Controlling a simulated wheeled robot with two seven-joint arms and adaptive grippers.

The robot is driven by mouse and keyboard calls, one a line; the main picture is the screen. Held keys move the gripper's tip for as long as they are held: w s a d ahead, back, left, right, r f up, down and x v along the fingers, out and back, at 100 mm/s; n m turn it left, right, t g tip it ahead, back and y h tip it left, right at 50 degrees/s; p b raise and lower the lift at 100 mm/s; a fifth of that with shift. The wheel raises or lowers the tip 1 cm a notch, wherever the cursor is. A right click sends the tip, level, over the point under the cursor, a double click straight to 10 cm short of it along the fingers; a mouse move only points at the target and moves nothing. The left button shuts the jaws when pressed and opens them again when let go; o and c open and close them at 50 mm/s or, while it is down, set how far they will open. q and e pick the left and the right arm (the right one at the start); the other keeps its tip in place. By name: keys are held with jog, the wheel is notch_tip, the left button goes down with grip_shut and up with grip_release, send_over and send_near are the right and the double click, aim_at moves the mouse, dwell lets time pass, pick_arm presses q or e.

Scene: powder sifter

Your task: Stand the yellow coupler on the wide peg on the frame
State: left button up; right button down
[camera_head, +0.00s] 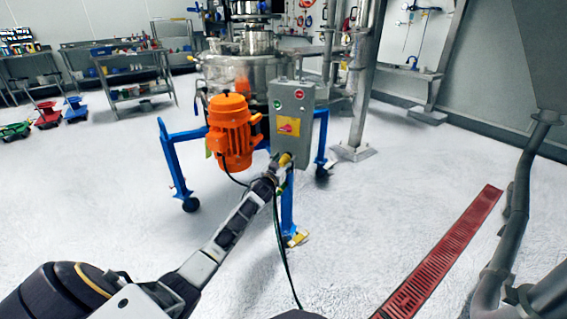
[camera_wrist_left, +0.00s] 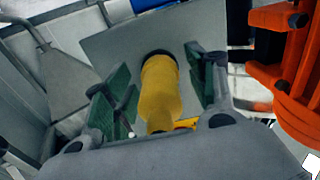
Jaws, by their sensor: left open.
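The yellow coupler (camera_wrist_left: 158,92) lies between the spread green-padded fingers of my left gripper (camera_wrist_left: 160,84) in the left wrist view, with a dark end at its far side. A gap shows beside the coupler on both sides, so the gripper is open around it. In the head view the coupler (camera_head: 285,160) is a small yellow shape at the tip of my left gripper (camera_head: 277,168), just below the grey control box. The blue frame (camera_head: 174,160) stands on wheels around it. The wide peg cannot be made out, so whether the coupler is seated on it is unclear. My right gripper is out of view.
The grey control box (camera_head: 292,95) and orange motor (camera_head: 232,132) are close to my left gripper; the motor also shows in the left wrist view (camera_wrist_left: 300,85). A cable (camera_head: 279,245) hangs beside my arm. A red floor grate (camera_head: 440,255) lies right. Open floor surrounds the frame.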

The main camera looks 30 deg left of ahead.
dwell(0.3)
pick_arm(q)
grip_shut()
dwell(0.3)
jog(key=shift+s+d+p, duration=0.1)
jog(key=shift+s+p, duration=0.3)
jog(key=shift+s, duration=0.1)
jog(key=shift+s+d+p, duration=0.15)
jog(key=shift+s+p, duration=0.4)
jog(key=shift+s, duration=0.3)
jog(key=shift+s+d+p, duration=0.15)
jog(key=shift+s+p, duration=0.35)
jog(key=shift+s, duration=0.3)
jog(key=shift+s+d+p, duration=0.1)
jog(key=shift+s+p, duration=0.3)
jog(key=shift+s, duration=0.4)
dwell(0.4)
